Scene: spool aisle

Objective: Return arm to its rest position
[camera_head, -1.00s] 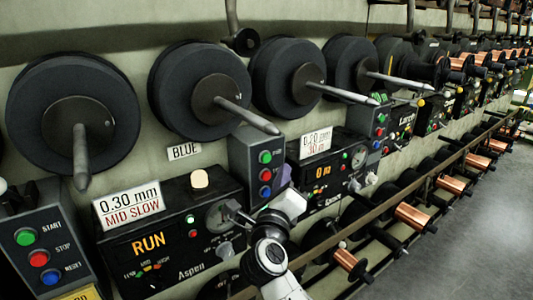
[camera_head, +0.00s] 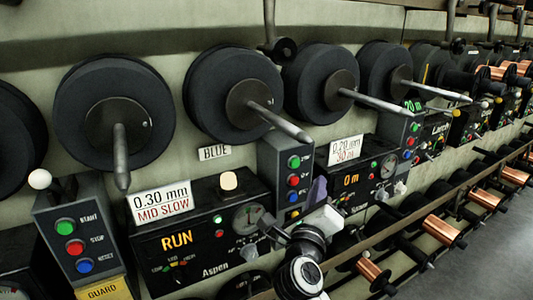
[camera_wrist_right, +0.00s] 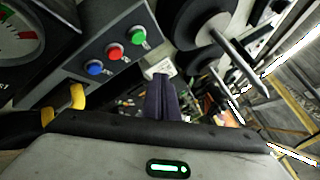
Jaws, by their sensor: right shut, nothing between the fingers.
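My right arm (camera_head: 303,272), white with dark joints, rises from the bottom middle of the head view. My right gripper (camera_head: 319,189) shows as small purple-grey fingers just right of the button box with green, red and blue buttons. In the right wrist view the dark purple fingers (camera_wrist_right: 162,98) lie together, shut, with nothing seen between them. The button box (camera_wrist_right: 118,48) stands to their left there. The head view does not show whether the fingers touch the box. My left gripper is not in view.
The Aspen control panel (camera_head: 205,240) reads RUN, left of my arm. Large black spools with spindles (camera_head: 235,95) stick out along the wall. A rail (camera_head: 405,222) with copper spools (camera_head: 440,229) runs below. Open grey floor (camera_head: 490,265) lies at the lower right.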

